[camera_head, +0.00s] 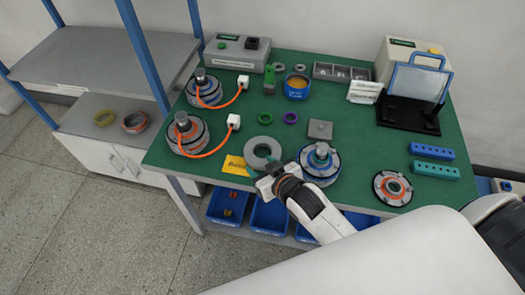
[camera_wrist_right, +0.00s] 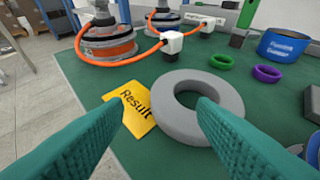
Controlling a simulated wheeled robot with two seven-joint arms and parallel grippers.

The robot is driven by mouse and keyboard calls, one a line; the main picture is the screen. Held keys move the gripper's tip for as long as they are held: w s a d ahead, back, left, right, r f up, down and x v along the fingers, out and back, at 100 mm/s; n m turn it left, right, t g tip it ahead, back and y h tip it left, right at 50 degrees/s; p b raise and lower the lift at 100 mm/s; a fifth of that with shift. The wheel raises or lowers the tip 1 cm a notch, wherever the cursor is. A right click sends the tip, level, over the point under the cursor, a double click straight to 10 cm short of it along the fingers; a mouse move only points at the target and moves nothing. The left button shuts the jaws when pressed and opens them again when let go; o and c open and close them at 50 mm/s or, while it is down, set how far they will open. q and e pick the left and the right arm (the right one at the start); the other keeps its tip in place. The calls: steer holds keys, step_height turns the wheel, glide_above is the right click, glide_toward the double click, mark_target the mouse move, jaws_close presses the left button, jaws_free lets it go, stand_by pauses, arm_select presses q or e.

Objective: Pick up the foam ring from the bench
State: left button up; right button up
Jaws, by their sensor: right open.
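The foam ring is a thick grey ring (camera_head: 262,147) lying flat on the green bench (camera_head: 350,190) near its front edge. In the right wrist view the ring (camera_wrist_right: 162,106) lies ahead of the fingers, partly behind the right finger. My right gripper (camera_head: 264,170) is at the near side of the ring in the head view. Its teal fingers (camera_wrist_right: 165,125) are spread wide with nothing between them in grip. Whether a finger touches the ring I cannot tell. My left gripper does not show in either view.
A yellow "Result" card (camera_wrist_right: 130,108) lies left of the ring, partly beside it. A hub motor (camera_head: 319,162) stands close on the right. Hub motors with orange cables (camera_head: 187,133) stand at left. Green (camera_head: 265,118) and purple (camera_head: 291,118) rings lie behind.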

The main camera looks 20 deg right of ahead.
mark_target(251, 157)
steer(key=x, duration=0.6)
steer(key=shift+w+d+f+p, duration=0.15)
steer(key=shift+w+f+p, duration=0.05)
steer(key=shift+p, duration=0.15)
steer(key=shift+s, duration=0.1)
steer(key=c, duration=1)
